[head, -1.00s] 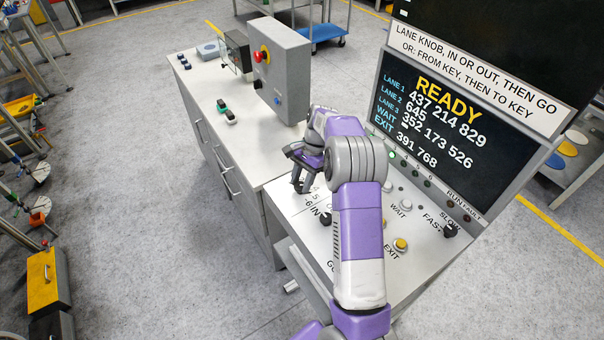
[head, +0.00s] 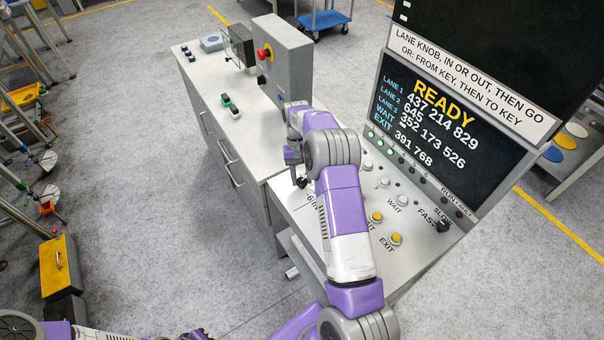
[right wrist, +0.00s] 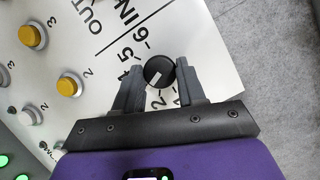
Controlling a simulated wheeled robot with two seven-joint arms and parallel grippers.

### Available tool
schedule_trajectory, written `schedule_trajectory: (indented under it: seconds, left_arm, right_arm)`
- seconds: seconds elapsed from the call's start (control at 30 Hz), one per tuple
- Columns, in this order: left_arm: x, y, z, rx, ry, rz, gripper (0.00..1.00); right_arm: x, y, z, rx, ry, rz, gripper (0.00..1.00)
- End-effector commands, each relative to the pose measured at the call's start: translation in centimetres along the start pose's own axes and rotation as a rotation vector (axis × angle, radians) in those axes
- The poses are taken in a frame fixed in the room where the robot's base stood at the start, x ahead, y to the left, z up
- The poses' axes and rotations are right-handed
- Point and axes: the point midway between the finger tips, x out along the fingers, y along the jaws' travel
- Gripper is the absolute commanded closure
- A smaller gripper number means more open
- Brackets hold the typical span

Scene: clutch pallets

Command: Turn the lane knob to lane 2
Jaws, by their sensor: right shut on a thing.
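The lane knob (right wrist: 159,72) is a round black knob with a white pointer mark, on the pale desk panel. In the right wrist view it sits between the two fingers of my right gripper (right wrist: 158,82), which is shut on it. The pointer mark slants toward the lower left; which number it meets is hard to tell, as the fingers cover part of the printed ring. In the head view my right gripper (head: 297,172) is at the panel's left side, partly hidden by my arm. My left gripper is not in view.
The display (head: 430,125) reads READY, with rows for lanes 1 to 3, WAIT and EXIT. Yellow EXIT button (head: 396,239) and white WAIT button (head: 401,200) are right of my arm. A grey box with a red stop button (head: 265,53) stands on the cabinet behind.

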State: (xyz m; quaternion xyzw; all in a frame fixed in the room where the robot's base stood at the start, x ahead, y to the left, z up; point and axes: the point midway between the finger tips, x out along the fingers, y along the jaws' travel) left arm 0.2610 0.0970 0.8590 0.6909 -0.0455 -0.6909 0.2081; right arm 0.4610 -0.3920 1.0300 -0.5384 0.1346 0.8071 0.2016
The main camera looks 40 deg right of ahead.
Motion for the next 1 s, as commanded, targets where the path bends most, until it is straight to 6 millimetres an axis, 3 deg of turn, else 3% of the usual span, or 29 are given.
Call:
schedule_trajectory:
  seconds: [0.5,1.0]
  left_arm:
    - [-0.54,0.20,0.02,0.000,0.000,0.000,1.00]
    - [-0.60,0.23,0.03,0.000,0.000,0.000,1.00]
  right_arm:
    - [-0.07,-0.36,0.03,-0.378,0.004,0.157,0.91]
    - [-0.04,-0.44,0.05,-0.495,0.004,0.206,0.91]
